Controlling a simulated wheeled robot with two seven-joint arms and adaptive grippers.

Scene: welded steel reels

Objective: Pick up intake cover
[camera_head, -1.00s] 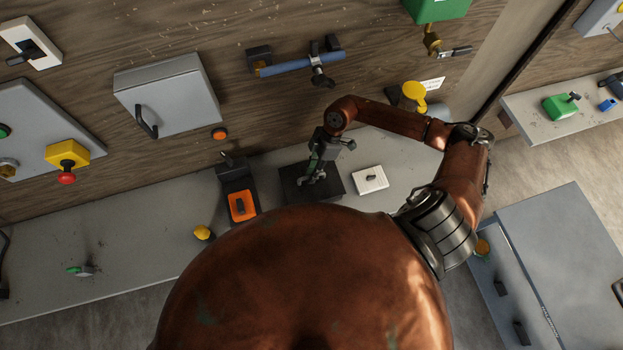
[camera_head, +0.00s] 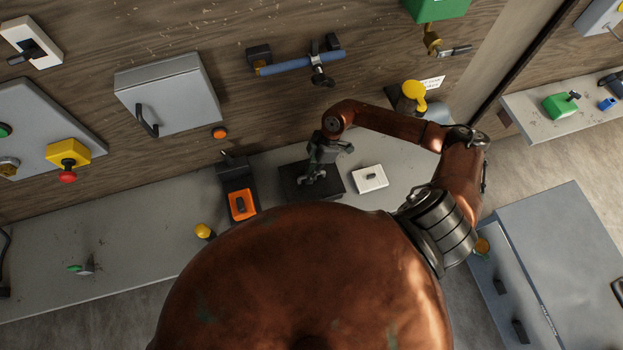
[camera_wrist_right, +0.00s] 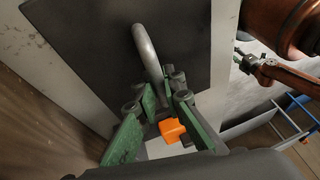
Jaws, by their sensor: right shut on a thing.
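I take the intake cover to be the dark square plate (camera_head: 335,183) on the grey shelf below the wooden wall. A curved grey handle (camera_wrist_right: 149,52) rises from this dark plate (camera_wrist_right: 85,45) in the right wrist view. My right gripper (camera_head: 314,178) reaches down over the plate from above. In the wrist view its green-padded fingers (camera_wrist_right: 161,92) are shut on the handle near one end. The fingers hide part of the handle. I cannot tell whether the plate is lifted off the shelf.
A black device with an orange face (camera_head: 236,185) stands to the left. A blue bar (camera_head: 290,65) is mounted on the wall above. The shelf (camera_head: 135,225) is mostly clear farther left.

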